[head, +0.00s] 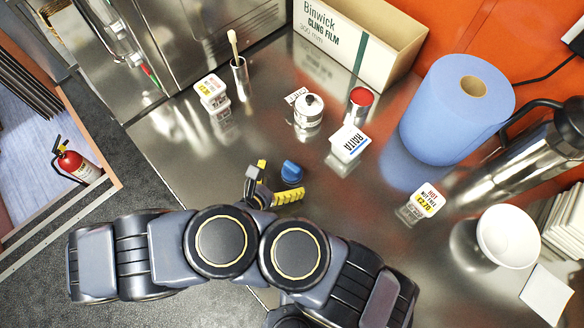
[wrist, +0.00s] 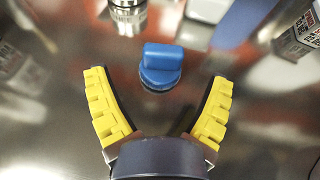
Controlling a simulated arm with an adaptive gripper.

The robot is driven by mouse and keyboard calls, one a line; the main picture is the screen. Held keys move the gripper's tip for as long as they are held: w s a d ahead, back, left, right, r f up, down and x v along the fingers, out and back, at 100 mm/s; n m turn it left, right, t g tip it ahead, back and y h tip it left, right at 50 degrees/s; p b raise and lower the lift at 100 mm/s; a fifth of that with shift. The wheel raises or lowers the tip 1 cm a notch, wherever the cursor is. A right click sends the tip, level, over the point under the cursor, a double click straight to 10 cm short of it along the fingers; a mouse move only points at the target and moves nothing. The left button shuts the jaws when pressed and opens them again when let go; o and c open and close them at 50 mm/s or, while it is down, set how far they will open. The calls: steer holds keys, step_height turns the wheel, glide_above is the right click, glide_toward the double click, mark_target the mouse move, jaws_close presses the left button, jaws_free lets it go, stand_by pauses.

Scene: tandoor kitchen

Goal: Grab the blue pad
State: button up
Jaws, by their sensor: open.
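The blue pad (head: 292,172) is a small rounded piece with a raised grip on top, resting on the steel counter. In the wrist view the blue pad (wrist: 162,66) is just beyond the mouth of my gripper, roughly centred between the fingers and apart from both. My gripper (head: 276,180) has yellow ridged fingers spread wide and empty. In the head view it is low over the counter, with the pad just to the right of the fingertips. The exact height of the fingers above the counter is hard to tell.
A big blue paper roll (head: 450,115), steel flask (head: 530,155) and white bowl (head: 508,236) stand right. Counter around the pad is clear.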

mark_target(289, 172)
steer(key=shift+x, duration=1.85)
steer(key=shift+s, duration=0.1)
steer(key=c, duration=1.2)
steer(key=shift+c, duration=0.2)
steer(key=shift+r, duration=0.2)
